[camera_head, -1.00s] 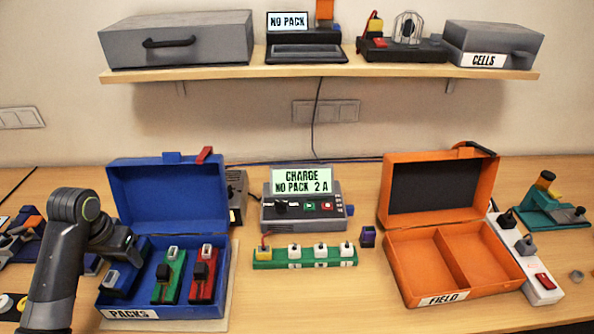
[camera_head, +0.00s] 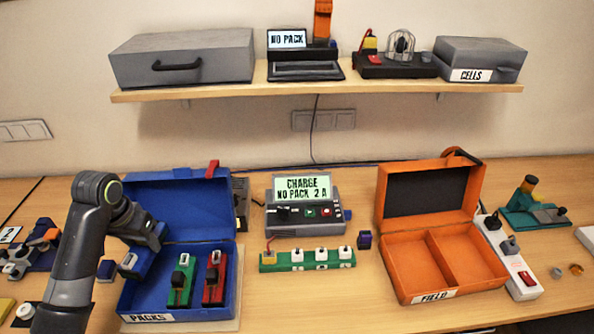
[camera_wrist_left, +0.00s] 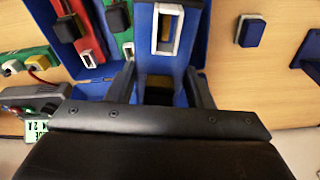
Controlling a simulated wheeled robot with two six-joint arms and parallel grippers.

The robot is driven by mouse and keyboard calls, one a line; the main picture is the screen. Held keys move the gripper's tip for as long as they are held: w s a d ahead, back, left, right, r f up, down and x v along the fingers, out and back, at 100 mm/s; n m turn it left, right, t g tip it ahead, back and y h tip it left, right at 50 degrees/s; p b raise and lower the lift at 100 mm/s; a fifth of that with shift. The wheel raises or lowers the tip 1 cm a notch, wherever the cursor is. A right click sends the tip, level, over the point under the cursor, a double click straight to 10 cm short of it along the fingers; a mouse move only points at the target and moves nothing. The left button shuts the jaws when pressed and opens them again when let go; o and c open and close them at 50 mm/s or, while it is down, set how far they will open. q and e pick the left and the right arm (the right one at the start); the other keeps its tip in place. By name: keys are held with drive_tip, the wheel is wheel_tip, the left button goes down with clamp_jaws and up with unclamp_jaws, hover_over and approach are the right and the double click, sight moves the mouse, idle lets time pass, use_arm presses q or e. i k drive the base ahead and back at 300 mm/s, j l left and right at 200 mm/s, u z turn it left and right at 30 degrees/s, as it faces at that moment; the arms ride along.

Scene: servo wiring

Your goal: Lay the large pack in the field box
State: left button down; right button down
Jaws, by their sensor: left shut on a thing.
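My left gripper (camera_head: 146,240) is shut on a blue pack (camera_head: 138,262) with a white-rimmed connector, over the left part of the open blue box labelled PACKS (camera_head: 222,298). In the left wrist view the blue pack (camera_wrist_left: 181,45) sits between the two fingers of my left gripper (camera_wrist_left: 163,88). A green pack (camera_head: 181,283) and a red pack (camera_head: 215,281) stand in the blue box. The open orange box labelled FIELD (camera_head: 400,290) is to the right. Its two compartments, split by a divider, are empty. My right gripper is not seen.
A charger (camera_head: 303,214) reading NO PACK and a green connector strip (camera_head: 308,260) stand between the boxes. A small dark blue block (camera_head: 364,240) lies left of the orange box. A white power strip (camera_head: 522,278) is along its right side. The front middle table is clear.

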sight(415, 270)
drive_tip(key=k+j+z, duration=0.1)
drive_tip(key=j+z, duration=0.3)
drive_tip(key=k+j+z, duration=0.15)
drive_tip(key=z, duration=0.2)
drive_tip(key=k+j+z, duration=0.2)
drive_tip(key=j+z, duration=0.7)
drive_tip(key=z, duration=0.25)
drive_tip(key=j+z, duration=0.35)
drive_tip(key=i+z, duration=0.1)
drive_tip(key=i, duration=0.85)
